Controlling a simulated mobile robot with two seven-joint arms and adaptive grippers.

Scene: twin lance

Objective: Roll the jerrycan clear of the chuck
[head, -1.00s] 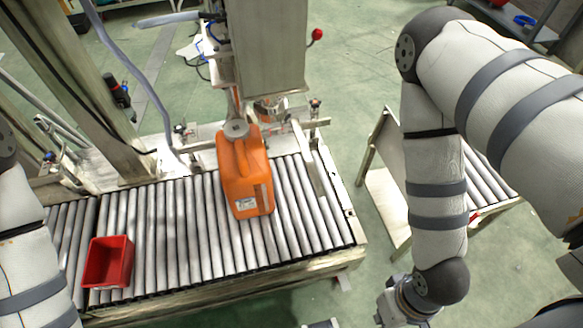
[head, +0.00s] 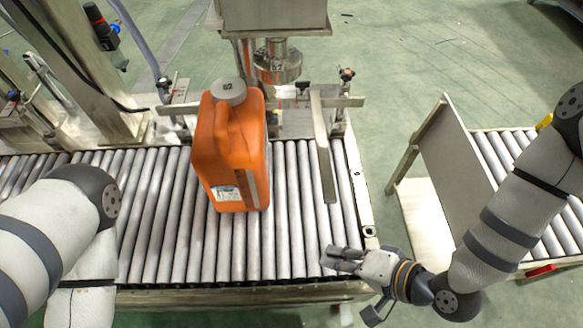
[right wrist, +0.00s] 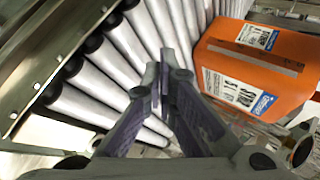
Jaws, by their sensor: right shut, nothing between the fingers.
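The orange jerrycan (head: 230,155) with a grey cap (head: 228,92) stands upright on the conveyor rollers. The metal chuck (head: 278,65) hangs behind it and to its right, under the machine head. In the head view the can is not directly beneath the chuck. My right gripper (head: 343,259) is shut and empty over the conveyor's front right corner, apart from the can. In the right wrist view its fingertips (right wrist: 162,72) meet above the rollers, with the labelled jerrycan (right wrist: 260,70) to their right. My left gripper is out of view; only its arm shows at left.
The roller conveyor (head: 165,240) has bare rollers on both sides of the can. A metal guide bar (head: 322,150) stands to the can's right. A cross rail with knobs (head: 346,76) runs behind it. A second roller table with an upright plate (head: 440,170) stands at right.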

